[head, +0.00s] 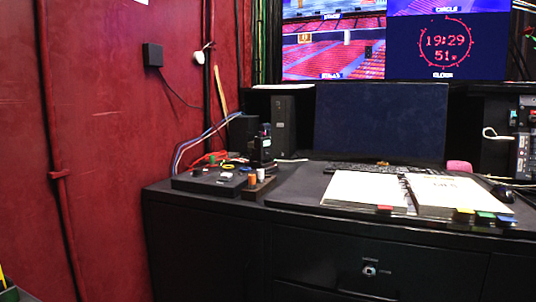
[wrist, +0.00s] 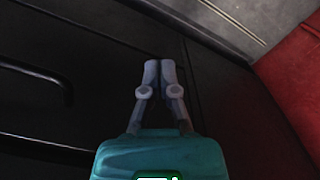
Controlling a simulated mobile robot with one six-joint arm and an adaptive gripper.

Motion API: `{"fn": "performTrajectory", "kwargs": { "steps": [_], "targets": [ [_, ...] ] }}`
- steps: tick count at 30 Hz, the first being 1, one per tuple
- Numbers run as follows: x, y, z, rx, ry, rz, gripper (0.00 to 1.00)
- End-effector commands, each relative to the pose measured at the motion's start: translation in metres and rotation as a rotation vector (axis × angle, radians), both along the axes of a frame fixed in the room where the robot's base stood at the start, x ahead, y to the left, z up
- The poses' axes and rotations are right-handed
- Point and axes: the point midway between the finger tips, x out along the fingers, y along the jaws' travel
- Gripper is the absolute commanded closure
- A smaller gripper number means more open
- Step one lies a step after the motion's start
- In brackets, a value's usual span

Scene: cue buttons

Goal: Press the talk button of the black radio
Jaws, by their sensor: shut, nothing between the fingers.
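A small upright black device that looks like the radio (head: 262,150) stands at the left end of the black desk in the head view, behind a dark panel. Its talk button is too small to make out. My gripper (wrist: 160,66) shows in the wrist view with its two grey fingers together and nothing between them. It points at the dark cabinet front (wrist: 100,75), with the red wall (wrist: 297,75) to the right. The radio is not in the wrist view, and my gripper is not visible in the head view.
A dark control panel (head: 205,183) with several coloured buttons lies in front of the radio. Cables run up behind it. An open binder (head: 368,189), a dark monitor (head: 380,120) and a keyboard stand to the right. The red wall (head: 110,130) borders the desk's left side.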

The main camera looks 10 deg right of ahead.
Motion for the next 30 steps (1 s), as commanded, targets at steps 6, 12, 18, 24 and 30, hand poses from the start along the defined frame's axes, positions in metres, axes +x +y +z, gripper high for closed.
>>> {"fn": "performTrajectory", "kwargs": {
  "steps": [6, 12, 18, 24, 30],
  "targets": [
    [0.000, 0.000, 0.021, 0.000, 0.000, 0.000, 1.00],
    [0.000, 0.000, 0.052, 0.000, 0.000, 0.000, 1.00],
    [0.000, 0.000, 0.079, 0.000, 0.000, 0.000, 1.00],
    [0.000, 0.000, 0.090, 0.000, 0.000, 0.000, 1.00],
    [0.000, 0.000, 0.089, 0.000, 0.000, 0.000, 1.00]
  ]
}}
